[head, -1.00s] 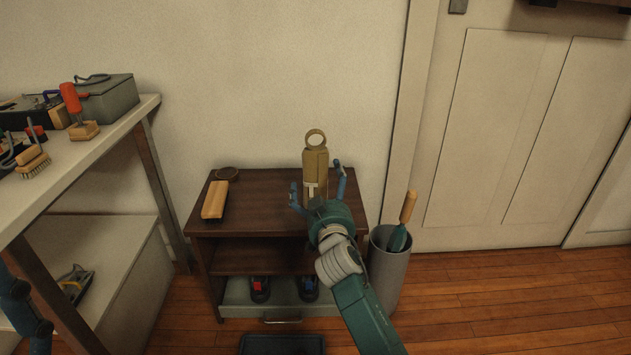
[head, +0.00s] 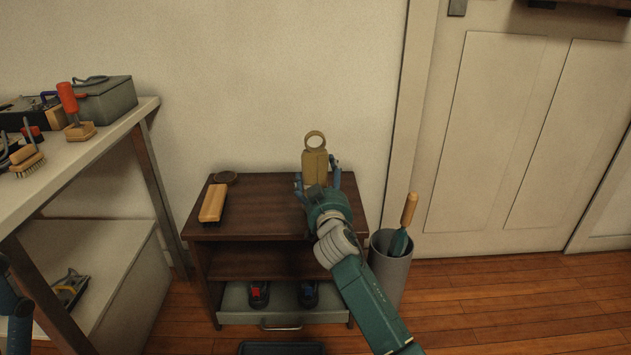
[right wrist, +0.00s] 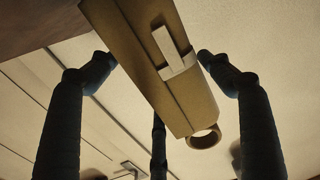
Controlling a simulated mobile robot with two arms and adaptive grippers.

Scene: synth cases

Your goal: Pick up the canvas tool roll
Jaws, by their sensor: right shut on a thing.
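The canvas tool roll (head: 315,165) is a tan, upright, flat-sided roll with a ring on top. It stands at the back right of the dark wooden cabinet (head: 265,192); its lower part is hidden behind my right gripper (head: 318,180). That gripper is shut on the roll. In the right wrist view, the roll (right wrist: 165,70) lies between the dark fingers of the gripper (right wrist: 155,75), with its pale strap and ring showing. Part of my left arm or gripper shows at the lower left edge of the head view, too cut off to tell its jaws.
A workbench (head: 90,150) with brushes and a grey box (head: 105,100) is at left.

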